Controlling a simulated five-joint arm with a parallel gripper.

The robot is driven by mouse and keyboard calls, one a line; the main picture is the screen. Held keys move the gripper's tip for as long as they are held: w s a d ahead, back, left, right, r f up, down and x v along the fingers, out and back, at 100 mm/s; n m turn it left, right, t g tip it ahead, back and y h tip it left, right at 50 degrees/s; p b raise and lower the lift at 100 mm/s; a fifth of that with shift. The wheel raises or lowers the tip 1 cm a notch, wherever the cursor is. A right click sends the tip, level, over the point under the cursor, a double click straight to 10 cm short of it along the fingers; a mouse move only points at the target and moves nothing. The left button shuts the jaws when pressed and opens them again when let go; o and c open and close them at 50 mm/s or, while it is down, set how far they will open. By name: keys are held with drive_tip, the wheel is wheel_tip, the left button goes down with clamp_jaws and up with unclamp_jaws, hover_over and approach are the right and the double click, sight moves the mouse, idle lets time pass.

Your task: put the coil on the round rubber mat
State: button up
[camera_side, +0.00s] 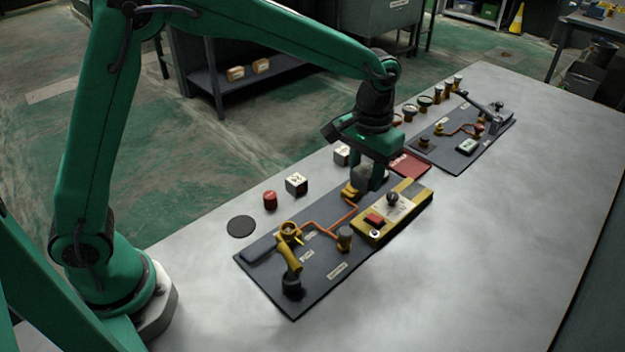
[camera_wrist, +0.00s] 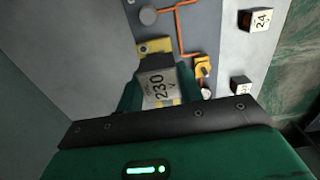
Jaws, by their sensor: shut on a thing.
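The coil (camera_wrist: 157,86) is a block with a pale face marked 230 V. It shows in the wrist view between my two green fingers. In the side view the coil (camera_side: 361,174) is a small grey block, partly hidden by my gripper (camera_side: 368,180). My gripper is shut on it, over the yellow fitting (camera_side: 351,190) on the dark panel. I cannot tell whether the coil still touches that fitting. The round rubber mat (camera_side: 241,226) is a flat black disc, bare, on the table to the left of the panel. It is not in the wrist view.
Two labelled cubes (camera_side: 297,184) (camera_side: 342,155) and a red cylinder (camera_side: 270,200) stand between the mat and my gripper. A yellow control box (camera_side: 398,212) is close on the right.

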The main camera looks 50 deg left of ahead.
drive_tip(key=s+a+f+n, duration=0.1)
drive_tip(key=s+a, duration=0.3)
drive_tip(key=s, duration=0.7)
drive_tip(key=s+a+f+n, duration=0.2)
drive_tip(key=s+a, duration=0.3)
drive_tip(key=s, duration=0.6)
drive_tip(key=shift+s+n, duration=0.15)
drive_tip(key=shift+n, duration=0.55)
drive_tip(key=shift+a+f, duration=0.1)
hover_over(241, 225)
wheel_tip(241, 225, down, 7)
drive_tip(key=shift+r, duration=0.1)
drive_tip(key=shift+f, duration=2.05)
drive_tip(key=shift+f, duration=0.1)
